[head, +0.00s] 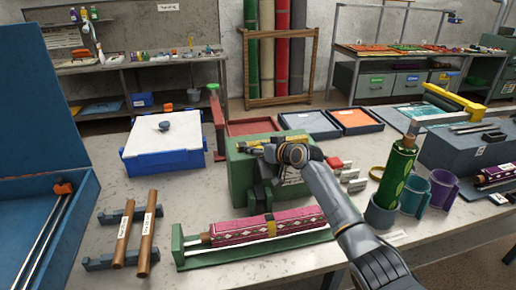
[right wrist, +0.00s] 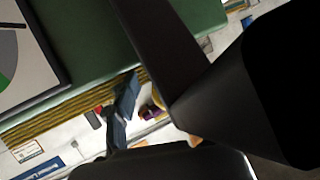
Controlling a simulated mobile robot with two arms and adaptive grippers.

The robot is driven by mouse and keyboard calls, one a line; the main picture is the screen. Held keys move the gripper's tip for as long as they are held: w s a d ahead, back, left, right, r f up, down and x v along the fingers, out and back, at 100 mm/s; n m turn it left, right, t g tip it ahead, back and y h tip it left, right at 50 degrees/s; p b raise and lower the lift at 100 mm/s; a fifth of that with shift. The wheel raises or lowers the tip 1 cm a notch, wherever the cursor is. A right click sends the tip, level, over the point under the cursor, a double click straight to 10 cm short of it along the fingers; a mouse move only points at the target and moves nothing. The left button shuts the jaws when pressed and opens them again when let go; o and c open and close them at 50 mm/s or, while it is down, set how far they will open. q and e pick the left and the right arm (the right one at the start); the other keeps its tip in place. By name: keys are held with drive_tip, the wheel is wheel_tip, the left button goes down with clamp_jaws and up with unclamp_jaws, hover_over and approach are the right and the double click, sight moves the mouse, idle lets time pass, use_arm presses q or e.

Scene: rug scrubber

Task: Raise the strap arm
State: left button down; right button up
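My right gripper (head: 264,198) points down in front of the green box-shaped machine (head: 239,176), just above the rolled pink patterned rug (head: 236,231). The rug lies in a long green cradle (head: 188,258). A yellow band or clip (head: 271,226) sits on the rug just below the gripper; I cannot tell whether they touch. I cannot clearly tell which part is the strap arm. In the right wrist view, dark gripper parts (right wrist: 205,95) fill the right side, with the green machine (right wrist: 85,40) close by. The finger gap is unclear. My left gripper is out of view.
A blue box with a white lid (head: 165,140) and two wooden rods (head: 134,232) on brackets stand to the left. Shallow trays (head: 310,124) lie behind.

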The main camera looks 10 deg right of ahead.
drive_tip(key=shift+s+d+r+p, duration=0.1)
drive_tip(key=shift+d+r+p, duration=0.1)
drive_tip(key=shift+r+p, duration=0.3)
drive_tip(key=shift+s+d+r+p, duration=0.1)
drive_tip(key=shift+d+r+p, duration=0.05)
drive_tip(key=shift+r+p, duration=0.3)
drive_tip(key=shift+s+d+r+p, duration=0.45)
drive_tip(key=shift+r+p, duration=0.25)
drive_tip(key=shift+p, duration=0.1)
drive_tip(key=s+d+r+p, duration=0.4)
drive_tip(key=d+r+p, duration=0.1)
drive_tip(key=r+p, duration=0.4)
drive_tip(key=shift+r+p, duration=0.35)
drive_tip(key=shift+r, duration=0.25)
